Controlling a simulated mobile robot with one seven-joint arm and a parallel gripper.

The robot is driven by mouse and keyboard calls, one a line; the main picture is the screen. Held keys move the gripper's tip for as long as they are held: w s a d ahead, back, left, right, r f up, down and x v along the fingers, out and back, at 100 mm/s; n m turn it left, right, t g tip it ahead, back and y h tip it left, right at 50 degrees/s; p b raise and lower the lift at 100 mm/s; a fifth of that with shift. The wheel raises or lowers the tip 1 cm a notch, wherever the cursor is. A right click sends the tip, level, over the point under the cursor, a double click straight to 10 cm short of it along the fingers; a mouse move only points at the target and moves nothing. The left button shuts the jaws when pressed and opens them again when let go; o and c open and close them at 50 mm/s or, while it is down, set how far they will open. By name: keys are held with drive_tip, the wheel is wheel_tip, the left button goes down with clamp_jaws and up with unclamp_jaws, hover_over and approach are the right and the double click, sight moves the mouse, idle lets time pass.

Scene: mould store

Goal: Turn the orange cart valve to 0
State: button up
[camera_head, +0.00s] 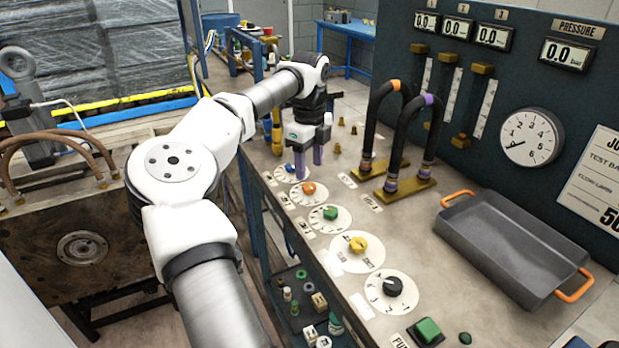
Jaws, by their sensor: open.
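The orange valve knob (308,188) sits on a round white dial on the bench top, in a row of coloured knobs. The marks on its dial are too small to read. My gripper (309,167) points down with its two purple-tipped fingers apart and nothing between them. It appears just above and behind the orange knob, close to the blue knob (290,168). I cannot tell its exact height over the bench.
Green (330,212), yellow (358,244) and black (395,286) knobs line the bench's front edge. Two black hoses (383,125) arch up behind. A grey tray (512,250) with orange handles lies right. A gauge panel (515,90) stands at the back.

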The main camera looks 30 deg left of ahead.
sight(309, 185)
wheel_tip(309, 185, up, 9)
drive_tip(key=shift+f, duration=0.2)
drive_tip(key=shift+f, duration=0.1)
idle(0.5)
